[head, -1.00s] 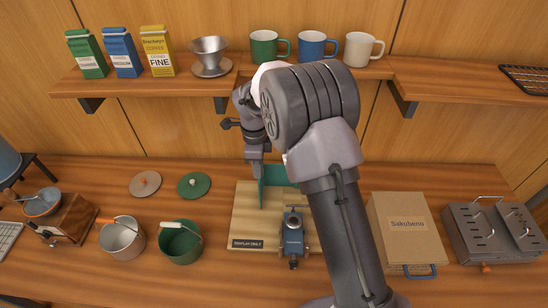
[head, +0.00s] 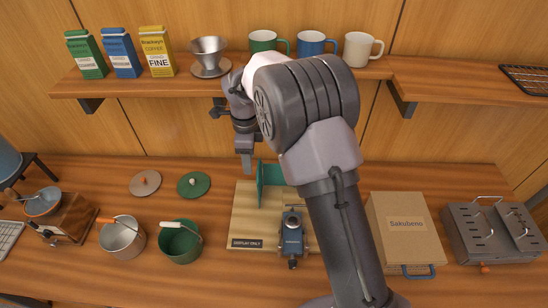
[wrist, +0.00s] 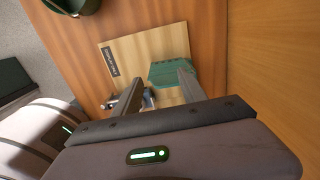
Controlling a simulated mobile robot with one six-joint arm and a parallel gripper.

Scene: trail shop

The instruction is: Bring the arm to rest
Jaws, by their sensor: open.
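My gripper (head: 247,163) hangs from the folded arm, fingers pointing down, above the back left part of the wooden display board (head: 242,222). In the wrist view my gripper (wrist: 160,88) has its two fingers spread apart with nothing between them. A green upright panel (head: 272,174) stands on the board, just right of the fingers in the head view; it also shows in the wrist view (wrist: 170,72) beyond the fingertips. The blue and grey stove (head: 292,240) stands on the board, partly hidden by a finger in the wrist view.
Left of the board are a green pot (head: 180,243), a steel pot (head: 122,240) and two lids. Right are a cardboard box (head: 404,230) and a metal grill (head: 492,232). Above, a wooden shelf (head: 130,84) carries coffee bags, a dripper (head: 210,56) and mugs (head: 311,42).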

